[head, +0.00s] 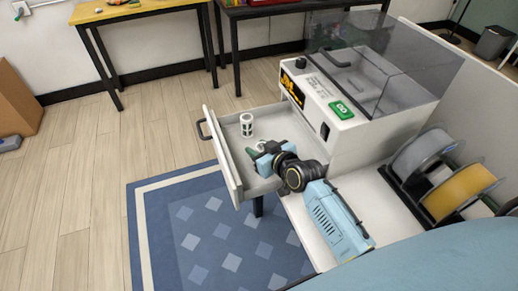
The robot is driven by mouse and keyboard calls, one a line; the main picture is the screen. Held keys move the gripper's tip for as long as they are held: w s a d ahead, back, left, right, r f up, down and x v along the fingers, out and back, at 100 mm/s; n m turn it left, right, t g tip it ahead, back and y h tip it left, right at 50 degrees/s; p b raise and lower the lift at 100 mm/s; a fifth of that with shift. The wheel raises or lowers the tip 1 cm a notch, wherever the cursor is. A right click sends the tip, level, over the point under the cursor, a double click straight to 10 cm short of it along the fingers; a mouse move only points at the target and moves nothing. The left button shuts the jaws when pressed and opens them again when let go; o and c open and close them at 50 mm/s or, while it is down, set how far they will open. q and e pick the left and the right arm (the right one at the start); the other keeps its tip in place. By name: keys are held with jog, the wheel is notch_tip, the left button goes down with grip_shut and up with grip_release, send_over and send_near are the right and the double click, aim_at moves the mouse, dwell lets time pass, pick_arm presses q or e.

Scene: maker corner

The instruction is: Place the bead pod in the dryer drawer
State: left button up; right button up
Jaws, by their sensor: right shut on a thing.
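The dryer (352,125) is a white box with a clear lid, and its drawer (222,158) is pulled out to the left. A white canister with dark openings (246,125) stands upright inside the drawer, toward its back. My right gripper (258,153) reaches over the drawer from the right, low in its front part. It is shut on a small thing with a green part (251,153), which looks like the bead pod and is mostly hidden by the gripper. I cannot tell whether it touches the drawer floor. My left gripper is not in view.
Filament spools (466,188) stand on the white bench right of my right arm. The drawer's handle (202,128) sticks out left over wooden floor. A blue patterned rug (205,235) lies below. Yellow (140,12) and dark tables stand at the back.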

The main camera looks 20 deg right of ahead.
jog(key=shift+f, duration=0.15)
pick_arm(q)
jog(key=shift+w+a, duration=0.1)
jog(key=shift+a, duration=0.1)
pick_arm(e)
jog(key=o, duration=1)
jog(key=shift+r, duration=0.2)
jog(key=p+v, duration=0.2)
jog(key=v, duration=0.8)
jog(key=shift+s+r, duration=0.15)
jog(key=shift+s, duration=0.05)
jog(key=shift+s+d+r, duration=0.15)
jog(key=shift+s+r, duration=0.1)
jog(key=shift+s, duration=0.3)
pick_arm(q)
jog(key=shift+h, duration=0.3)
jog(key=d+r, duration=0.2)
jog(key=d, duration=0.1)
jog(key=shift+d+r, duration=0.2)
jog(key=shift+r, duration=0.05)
pick_arm(e)
jog(key=shift+s, duration=0.15)
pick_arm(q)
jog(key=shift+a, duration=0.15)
